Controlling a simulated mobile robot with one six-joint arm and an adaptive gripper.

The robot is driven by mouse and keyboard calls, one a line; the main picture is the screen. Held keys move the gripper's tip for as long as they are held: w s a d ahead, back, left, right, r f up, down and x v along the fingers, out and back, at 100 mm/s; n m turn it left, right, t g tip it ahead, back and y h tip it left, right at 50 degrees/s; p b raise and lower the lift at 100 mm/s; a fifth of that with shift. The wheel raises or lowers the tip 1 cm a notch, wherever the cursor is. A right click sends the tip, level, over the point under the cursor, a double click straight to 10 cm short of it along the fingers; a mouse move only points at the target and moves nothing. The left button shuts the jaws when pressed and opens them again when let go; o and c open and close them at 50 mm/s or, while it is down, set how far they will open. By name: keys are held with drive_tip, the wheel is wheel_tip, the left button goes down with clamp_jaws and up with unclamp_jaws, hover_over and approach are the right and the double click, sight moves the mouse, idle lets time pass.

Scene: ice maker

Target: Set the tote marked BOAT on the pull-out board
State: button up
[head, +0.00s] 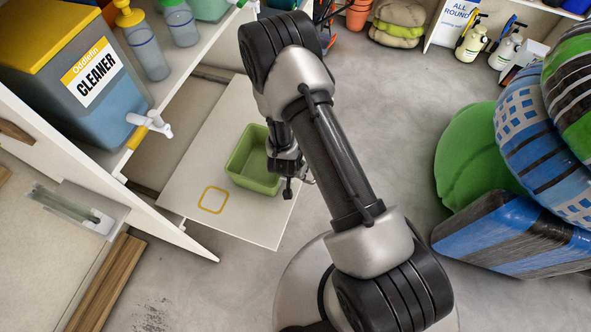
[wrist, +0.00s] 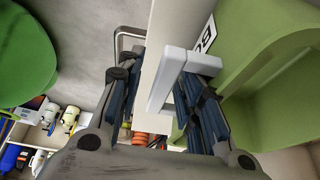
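The green tote (head: 241,173) sits upright and looks empty on the white pull-out board (head: 240,220), right of the yellow square outline (head: 213,200). In the wrist view the tote (wrist: 245,35) is at the right, with its label (wrist: 204,40) partly hidden; only "BO" reads. A pale grey handle (wrist: 164,85) stands out from that side. My gripper (head: 287,180) is at the tote's right side. In the wrist view my gripper (wrist: 155,80) is open, its right finger between handle and tote, its left finger apart from the handle.
The blue-grey cleaner container (head: 75,85) stands on the shelf at left. Green and blue bundles (head: 500,150) and a blue case (head: 510,235) fill the right. A thin metal pull (wrist: 125,38) is at the board's edge. The floor in front of the board is clear.

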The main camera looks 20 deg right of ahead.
drive_tip(key=s+a+r+n+y+p, duration=0.1)
drive_tip(key=a+r, duration=0.1)
drive_tip(key=r, duration=1)
drive_tip(key=s+a+r+n+t+y+p, duration=0.1)
drive_tip(key=s+a+r+n+y, duration=0.1)
drive_tip(key=r, duration=1.1)
drive_tip(key=s+a+r+n+y+p, duration=0.1)
drive_tip(key=a+r+p, duration=0.15)
drive_tip(key=r, duration=0.95)
drive_tip(key=s+d+r+n, duration=0.1)
drive_tip(key=s+d+r, duration=0.1)
drive_tip(key=s+r, duration=0.2)
drive_tip(key=s+d+r+n+h, duration=0.1)
drive_tip(key=s+d+r, duration=0.1)
drive_tip(key=s+r, duration=0.2)
drive_tip(key=s+d+r+n+b, duration=0.1)
drive_tip(key=s+d+r, duration=0.1)
drive_tip(key=s+r, duration=0.3)
drive_tip(key=s, duration=0.4)
drive_tip(key=shift+s+d, duration=0.25)
drive_tip(key=shift+d, duration=0.05)
drive_tip(key=shift+f, duration=0.3)
